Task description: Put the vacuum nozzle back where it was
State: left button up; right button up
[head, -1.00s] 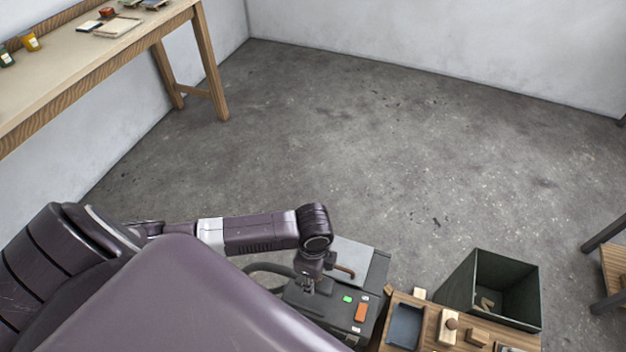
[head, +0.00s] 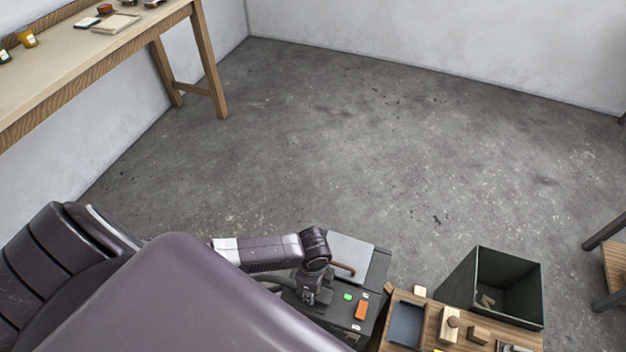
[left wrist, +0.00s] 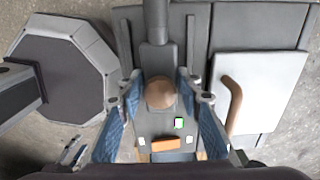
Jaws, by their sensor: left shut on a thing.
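The vacuum unit is a dark box (head: 338,317) at the bottom middle of the head view, with a green button and an orange switch on top. My left gripper (head: 308,297) is low over its left part. In the left wrist view, my left gripper (left wrist: 160,84) has blue-padded fingers on both sides of a dark grey nozzle (left wrist: 156,58) with a rounded brown part at its near end. The gripper is shut on it. The nozzle lies above the box top; I cannot tell whether it touches. In the head view the gripper hides it. My right gripper is not in view.
A light grey plate (head: 350,251) with a brown curved handle (head: 343,269) is beside the gripper. A wooden bench (head: 432,337) with a tray and blocks stands to the right, beside a dark open bin (head: 497,287). The concrete floor beyond is clear.

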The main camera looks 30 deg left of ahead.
pick_arm(q)
jog(key=shift+f, duration=0.15)
jog(key=o, duration=1.1)
notch_tip(320, 180, up, 12)
jog(key=p, duration=0.1)
jog(key=shift+r+p, duration=0.2)
jog(key=shift+p, duration=0.1)
